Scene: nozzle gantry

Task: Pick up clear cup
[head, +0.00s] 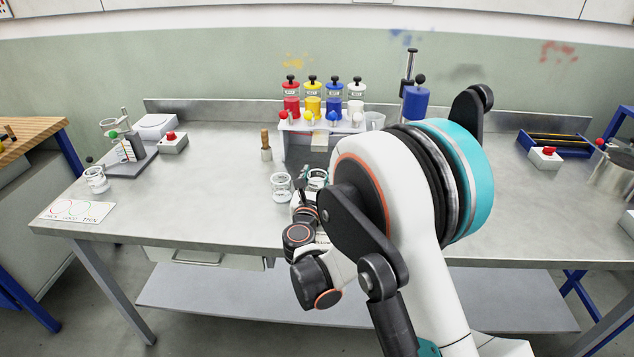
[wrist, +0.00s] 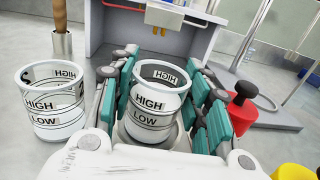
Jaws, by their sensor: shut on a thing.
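A clear cup (wrist: 155,103) with black HIGH and LOW bands stands upright between the teal finger pads of my gripper (wrist: 160,110) in the wrist view. The fingers are closed against its two sides. In the head view this cup (head: 317,178) shows partly behind my arm, low at the front of the gantry. A second clear cup (wrist: 50,102) with the same bands stands just left of my gripper, apart from it; it also shows in the head view (head: 281,186). I cannot tell whether the held cup touches the table.
The nozzle gantry (head: 297,146) with red, yellow, blue and white bottles stands just behind. A wooden-handled tool in a holder (head: 266,146) is left of it. Another cup (head: 96,180) stands far left. The table's left middle is clear.

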